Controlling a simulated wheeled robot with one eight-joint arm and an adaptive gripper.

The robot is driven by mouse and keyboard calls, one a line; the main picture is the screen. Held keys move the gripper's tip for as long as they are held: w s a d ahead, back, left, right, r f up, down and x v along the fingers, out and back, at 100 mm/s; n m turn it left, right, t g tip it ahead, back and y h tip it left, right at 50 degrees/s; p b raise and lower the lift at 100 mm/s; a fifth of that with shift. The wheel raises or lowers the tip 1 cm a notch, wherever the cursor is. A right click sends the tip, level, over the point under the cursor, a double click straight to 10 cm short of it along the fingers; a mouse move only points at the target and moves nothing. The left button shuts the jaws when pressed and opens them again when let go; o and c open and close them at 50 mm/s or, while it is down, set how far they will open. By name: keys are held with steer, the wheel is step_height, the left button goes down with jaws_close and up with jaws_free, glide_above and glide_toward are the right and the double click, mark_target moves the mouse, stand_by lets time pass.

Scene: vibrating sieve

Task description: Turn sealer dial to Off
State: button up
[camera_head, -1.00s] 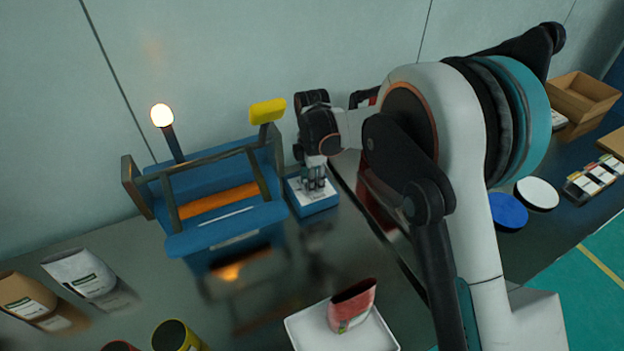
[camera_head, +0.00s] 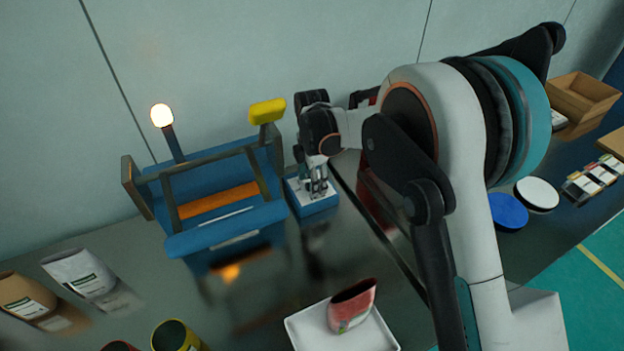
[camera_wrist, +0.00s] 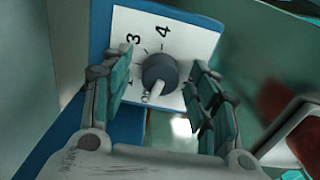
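The sealer dial (camera_wrist: 160,72) is a dark grey round knob with a pale pointer, on a white plate (camera_wrist: 190,38) marked 3 and 4. In the wrist view its pointer is at the lower left, over a small label that is partly covered and hard to read. The dial box (camera_head: 317,205) is blue with a white top, right of the blue sealer (camera_head: 215,188). My gripper (camera_wrist: 158,88) is open, with one finger on each side of the knob and a visible gap to it. It also shows above the box in the head view (camera_head: 317,182).
The sealer has an orange strip, a yellow block (camera_head: 267,111) and a lit lamp (camera_head: 162,115). A white tray (camera_head: 385,335) with a red pouch (camera_head: 352,306) stands in front. A red object (camera_wrist: 300,135) is at the right in the wrist view.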

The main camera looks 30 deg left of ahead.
step_height(320, 180, up, 12)
stand_by(0.7)
steer(key=shift+d, duration=0.1)
